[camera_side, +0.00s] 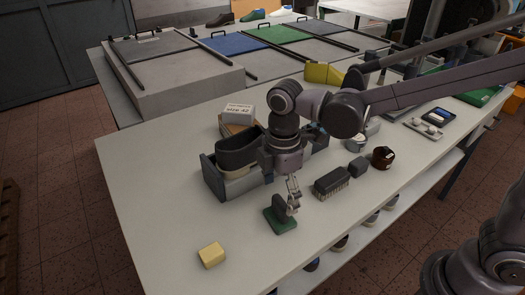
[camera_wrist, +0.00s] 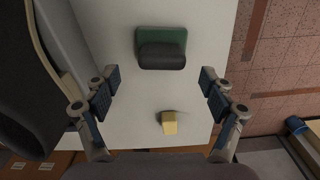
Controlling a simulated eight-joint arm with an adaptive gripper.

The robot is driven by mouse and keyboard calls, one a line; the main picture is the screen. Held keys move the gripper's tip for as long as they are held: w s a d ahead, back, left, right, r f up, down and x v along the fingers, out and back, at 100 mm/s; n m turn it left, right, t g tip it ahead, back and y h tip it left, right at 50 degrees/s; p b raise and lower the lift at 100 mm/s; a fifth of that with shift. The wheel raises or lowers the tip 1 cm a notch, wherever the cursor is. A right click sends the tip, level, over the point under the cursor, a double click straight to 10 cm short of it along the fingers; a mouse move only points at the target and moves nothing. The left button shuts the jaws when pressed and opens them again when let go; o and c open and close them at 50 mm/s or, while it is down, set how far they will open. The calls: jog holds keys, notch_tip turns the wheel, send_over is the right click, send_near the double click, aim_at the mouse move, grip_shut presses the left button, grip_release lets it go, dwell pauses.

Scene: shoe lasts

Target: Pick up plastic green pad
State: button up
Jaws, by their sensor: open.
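The green pad (camera_side: 284,224) lies on the white table with a dark grey handle (camera_side: 278,203) standing up from it. In the wrist view the pad (camera_wrist: 176,36) shows at the top centre, with its dark handle (camera_wrist: 162,56) at its lower edge. My gripper (camera_side: 291,205) hangs over the table close to the pad in the side view. In the wrist view my gripper (camera_wrist: 160,80) is open, its two fingers wide apart with nothing between the tips. In the side view the fingers partly overlap the handle, and I cannot tell whether they touch it.
A yellow block (camera_side: 211,255) lies near the table's front left; it also shows in the wrist view (camera_wrist: 169,123). A grey bin (camera_side: 226,184) stands left of my gripper. A black brush (camera_side: 331,182) and a brown jar (camera_side: 382,157) stand to the right.

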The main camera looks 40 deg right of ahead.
aim_at(281, 201)
jog(key=shift+s+d+f, duration=0.15)
jog(key=shift+f, duration=1.7)
jog(key=c, duration=1.3)
